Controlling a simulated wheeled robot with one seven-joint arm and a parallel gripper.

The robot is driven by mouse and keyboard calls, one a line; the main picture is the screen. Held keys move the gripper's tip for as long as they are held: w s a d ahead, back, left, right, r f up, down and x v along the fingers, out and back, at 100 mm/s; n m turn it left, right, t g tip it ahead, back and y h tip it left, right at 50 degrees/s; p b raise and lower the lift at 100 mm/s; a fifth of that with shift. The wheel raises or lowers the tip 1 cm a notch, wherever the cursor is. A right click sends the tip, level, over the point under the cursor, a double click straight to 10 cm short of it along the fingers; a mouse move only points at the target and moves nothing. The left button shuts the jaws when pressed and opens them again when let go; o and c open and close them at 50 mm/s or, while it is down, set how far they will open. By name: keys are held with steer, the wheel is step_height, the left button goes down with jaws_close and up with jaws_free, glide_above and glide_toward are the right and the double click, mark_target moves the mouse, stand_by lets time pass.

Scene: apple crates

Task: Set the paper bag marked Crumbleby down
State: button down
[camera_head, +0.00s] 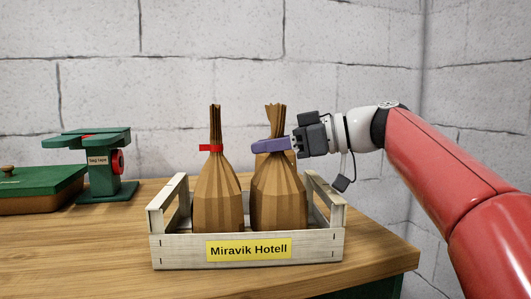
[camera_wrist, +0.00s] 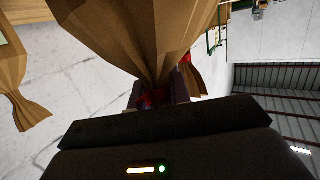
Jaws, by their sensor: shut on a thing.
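My gripper (camera_head: 271,146), with purple fingers, is shut on the gathered neck of a brown paper bag (camera_head: 278,198) in the head view. This bag is upright inside the right half of a pale wooden crate (camera_head: 165,249) labelled Miravik Hotell. Its bottom is hidden behind the crate's front board, so I cannot tell whether it touches the crate floor. No Crumbleby mark is readable on it. In the wrist view the held bag (camera_wrist: 140,35) fills the top middle, with a red band at its neck between the fingers.
Another paper bag (camera_head: 216,196) with a red band stands in the crate's left half. A brown shape shows behind the held bag.

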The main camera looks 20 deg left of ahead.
steer(key=shift+f, duration=0.1)
steer(key=c, duration=1.3)
jaws_free()
steer(key=shift+d+r, duration=0.15)
steer(key=shift+r, duration=0.15)
steer(key=d+r, duration=0.2)
steer(key=d, duration=0.9)
steer(key=shift+d, duration=0.3)
